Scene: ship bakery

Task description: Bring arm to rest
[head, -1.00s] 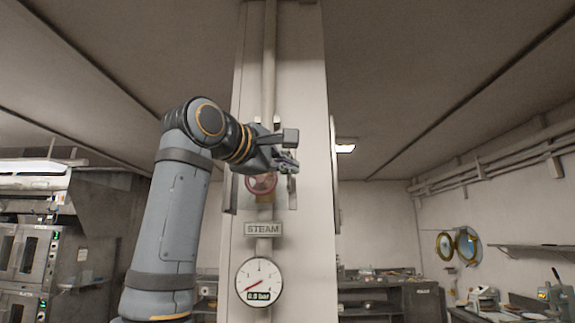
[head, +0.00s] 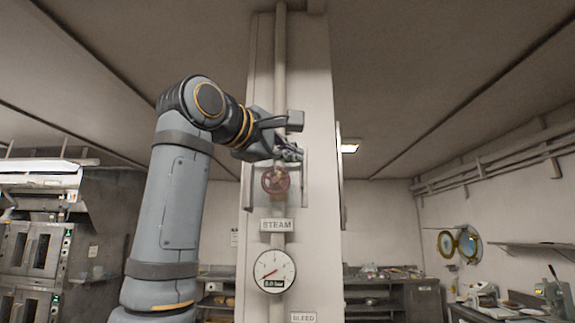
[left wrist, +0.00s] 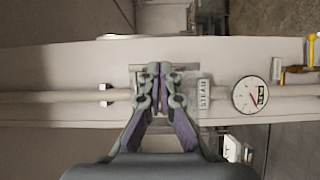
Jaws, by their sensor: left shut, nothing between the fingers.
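My left arm rises from the bottom left in the head view and bends toward the column. My left gripper (head: 290,152) is shut and empty, raised just above the red valve wheel (head: 275,181) in the picture. In the left wrist view its fingertips (left wrist: 158,72) are together with nothing between them, and they hide the wheel there. Whether the gripper touches anything on the column is hard to tell, but the wheel shows clear of it in the head view. My right gripper is in neither view.
The white column (head: 312,215) carries a vertical pipe, a STEAM sign (head: 277,225) and a round gauge (head: 274,271) with its needle at lower left. Ovens (head: 38,250) stand at the left. Counters (head: 420,298) line the back and right. Open air lies right of the column.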

